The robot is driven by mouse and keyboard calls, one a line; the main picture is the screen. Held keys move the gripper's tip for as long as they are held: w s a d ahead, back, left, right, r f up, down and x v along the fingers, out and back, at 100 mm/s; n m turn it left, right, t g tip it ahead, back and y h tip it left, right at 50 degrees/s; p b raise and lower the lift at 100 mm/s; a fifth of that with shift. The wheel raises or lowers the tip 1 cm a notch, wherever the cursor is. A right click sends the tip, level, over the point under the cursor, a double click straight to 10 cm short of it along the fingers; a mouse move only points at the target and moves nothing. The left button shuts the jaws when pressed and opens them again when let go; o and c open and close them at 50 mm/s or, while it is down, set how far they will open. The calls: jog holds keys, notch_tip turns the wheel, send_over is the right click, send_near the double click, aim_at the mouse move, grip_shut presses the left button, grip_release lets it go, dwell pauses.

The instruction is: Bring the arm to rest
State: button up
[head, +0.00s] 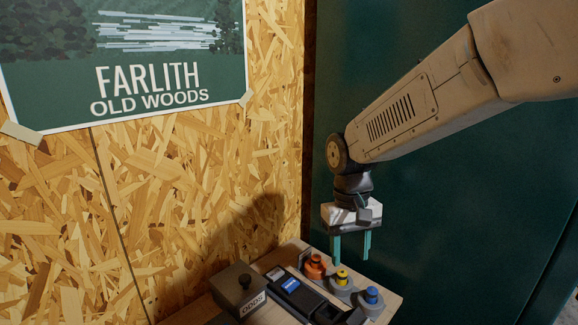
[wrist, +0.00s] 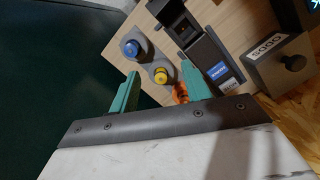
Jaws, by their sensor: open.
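My gripper (head: 350,247) hangs from the arm with its two green fingers pointing down, above and behind the bench's row of knobs in the head view. The fingers are apart with nothing between them. In the wrist view my gripper (wrist: 160,92) also shows both fingers spread, with the bench beyond them. The arm reaches in from the upper right of the head view and is bent at the wrist.
The plank bench (head: 388,308) carries orange (head: 315,265), yellow (head: 341,277) and blue (head: 371,296) knobs on grey bases. A black device (head: 296,294) and a grey box marked ODDS (head: 238,287) stand left of them. A chipboard wall (head: 200,200) and green panel (head: 440,200) rise behind.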

jog(key=s+d+r+m+t, duration=0.1)
jog(key=s+d+r, duration=0.1)
jog(key=s+d, duration=0.2)
jog(key=s+d+r+t, duration=0.1)
jog(key=s+d+r, duration=0.2)
jog(key=s, duration=0.8)
jog(key=s+d+r+m+t, duration=0.1)
jog(key=s+d+r, duration=0.1)
jog(key=s+d, duration=0.4)
jog(key=shift+s+r+m, duration=0.25)
jog(key=shift+s+m, duration=0.05)
jog(key=shift+s, duration=0.85)
